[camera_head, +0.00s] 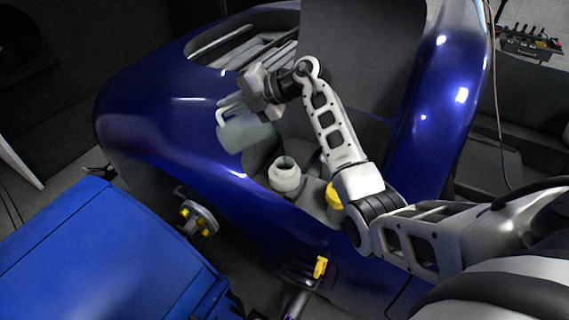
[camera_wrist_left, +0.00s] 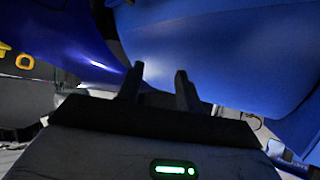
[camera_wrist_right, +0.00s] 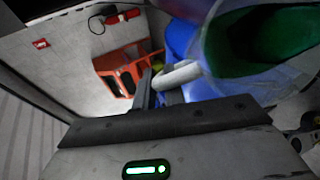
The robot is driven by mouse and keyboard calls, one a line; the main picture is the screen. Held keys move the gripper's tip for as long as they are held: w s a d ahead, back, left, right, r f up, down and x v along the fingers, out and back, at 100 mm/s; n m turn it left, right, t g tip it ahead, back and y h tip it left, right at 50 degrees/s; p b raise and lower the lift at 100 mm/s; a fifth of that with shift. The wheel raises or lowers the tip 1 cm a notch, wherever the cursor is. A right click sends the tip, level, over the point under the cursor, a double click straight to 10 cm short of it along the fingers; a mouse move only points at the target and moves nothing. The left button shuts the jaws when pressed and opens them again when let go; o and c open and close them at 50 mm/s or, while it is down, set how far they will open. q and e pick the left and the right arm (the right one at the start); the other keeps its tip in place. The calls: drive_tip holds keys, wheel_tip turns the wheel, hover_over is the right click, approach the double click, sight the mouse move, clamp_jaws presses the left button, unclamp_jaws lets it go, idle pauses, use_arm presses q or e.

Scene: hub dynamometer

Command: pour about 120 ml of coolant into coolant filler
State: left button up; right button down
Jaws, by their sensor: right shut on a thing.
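My right gripper (camera_head: 240,103) is shut on the handle of a translucent measuring jug (camera_head: 245,138). The right wrist view shows the jug's pale handle (camera_wrist_right: 180,74) between the fingers and green coolant (camera_wrist_right: 262,45) inside the jug. The jug is held above and left of an open, whitish round neck (camera_head: 284,175) in the engine bay, which looks like the coolant filler. They appear apart, and no stream of liquid shows. My left gripper (camera_wrist_left: 159,84) is open and empty, close to blue surfaces; it is out of the head view.
Blue bodywork (camera_head: 150,110) surrounds the bay. A yellow cap (camera_head: 333,195) sits right of the neck, near my right arm. A wheel hub (camera_head: 198,220) and a blue cabinet (camera_head: 100,255) are at lower left.

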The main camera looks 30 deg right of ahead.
drive_tip(key=shift+a, duration=0.1)
use_arm(q)
drive_tip(key=shift+s+f, duration=0.1)
use_arm(e)
drive_tip(key=shift+a, duration=0.15)
use_arm(q)
drive_tip(key=shift+b, duration=0.35)
use_arm(e)
drive_tip(key=shift+d+t+y, duration=0.3)
drive_tip(key=shift+y, duration=0.2)
use_arm(q)
drive_tip(key=shift+w+d+b, duration=0.15)
drive_tip(key=shift+w+b, duration=0.1)
drive_tip(key=shift+b, duration=0.05)
use_arm(e)
drive_tip(key=shift+s+d+f, duration=0.1)
drive_tip(key=shift+s+d, duration=0.05)
drive_tip(key=shift+d, duration=0.35)
use_arm(q)
drive_tip(key=shift+s+f+b, duration=0.1)
drive_tip(key=shift+f+b, duration=0.2)
drive_tip(key=shift+b, duration=0.1)
use_arm(e)
drive_tip(key=shift+d+f+m+t+y, duration=0.2)
drive_tip(key=shift+m+t+y, duration=0.15)
drive_tip(key=shift+y, duration=0.25)
